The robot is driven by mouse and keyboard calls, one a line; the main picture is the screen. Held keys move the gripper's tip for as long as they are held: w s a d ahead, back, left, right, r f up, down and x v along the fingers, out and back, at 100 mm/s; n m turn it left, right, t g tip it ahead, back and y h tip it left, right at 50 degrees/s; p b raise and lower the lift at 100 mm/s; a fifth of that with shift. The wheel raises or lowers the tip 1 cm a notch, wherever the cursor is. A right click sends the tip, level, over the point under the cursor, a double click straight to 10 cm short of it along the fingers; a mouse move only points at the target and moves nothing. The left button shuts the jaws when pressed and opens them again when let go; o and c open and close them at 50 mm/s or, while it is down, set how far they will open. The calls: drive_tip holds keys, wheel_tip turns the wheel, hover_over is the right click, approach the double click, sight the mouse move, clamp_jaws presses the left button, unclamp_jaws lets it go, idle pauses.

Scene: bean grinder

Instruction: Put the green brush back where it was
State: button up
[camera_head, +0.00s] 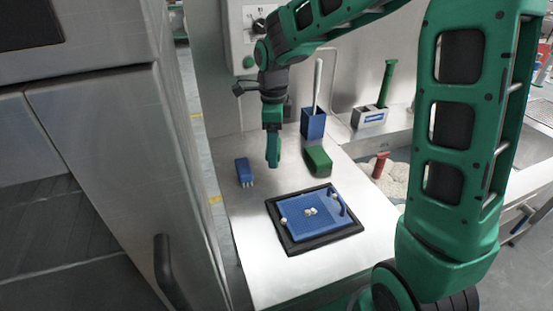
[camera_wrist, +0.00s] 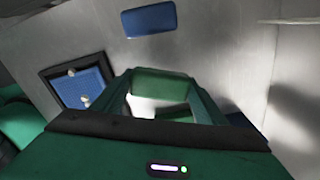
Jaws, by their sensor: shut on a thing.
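My gripper (camera_head: 273,155) points down above the steel counter, between the blue brush and the green container. It is shut on a green piece that looks like the green brush (camera_wrist: 160,85), seen between the fingertips in the wrist view. In the head view, brush and fingers blend in colour, so its bristles cannot be made out. A green container (camera_head: 318,161) stands on the counter to the right of my gripper.
A blue tray (camera_head: 325,217) in a black frame holds small pale pieces nearer the front. A blue container (camera_head: 313,124) with a white stick stands behind. A grey holder (camera_head: 369,117) with a green-handled tool is at back right. The counter's front is clear.

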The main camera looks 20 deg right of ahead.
drive_tip(key=shift+w+d+f, duration=0.6)
drive_tip(key=shift+d+f, duration=0.05)
drive_tip(key=shift+d, duration=0.25)
drive_tip(key=shift+f, duration=1.95)
drive_tip(key=o, duration=1.1)
drive_tip(key=shift+f, duration=0.1)
